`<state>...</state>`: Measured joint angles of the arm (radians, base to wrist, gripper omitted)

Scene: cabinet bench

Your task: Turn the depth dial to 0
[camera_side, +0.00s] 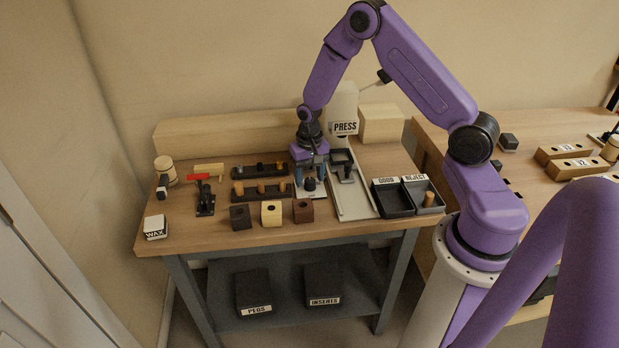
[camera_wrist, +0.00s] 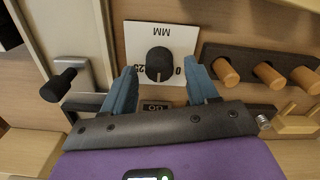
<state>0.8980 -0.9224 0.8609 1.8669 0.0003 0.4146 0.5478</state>
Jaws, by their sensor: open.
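The depth dial is a black round knob (camera_wrist: 159,63) on a white plate (camera_wrist: 150,34) marked "MM" with numbers around the knob, partly hidden by it. In the wrist view the knob lies between my gripper's two blue fingers (camera_wrist: 161,88), with a gap on each side. In the side view my gripper (camera_side: 310,176) points down just above the knob (camera_side: 309,184) near the front middle of the bench. My gripper is open and holds nothing. I cannot read clearly which number the dial points to.
A press (camera_side: 344,128) stands behind, with a black lever (camera_wrist: 66,82) close on one side. A peg rack (camera_side: 262,190) is close on the other side. Several blocks (camera_side: 271,213) sit in front. Good and reject trays (camera_side: 392,201) lie to the right.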

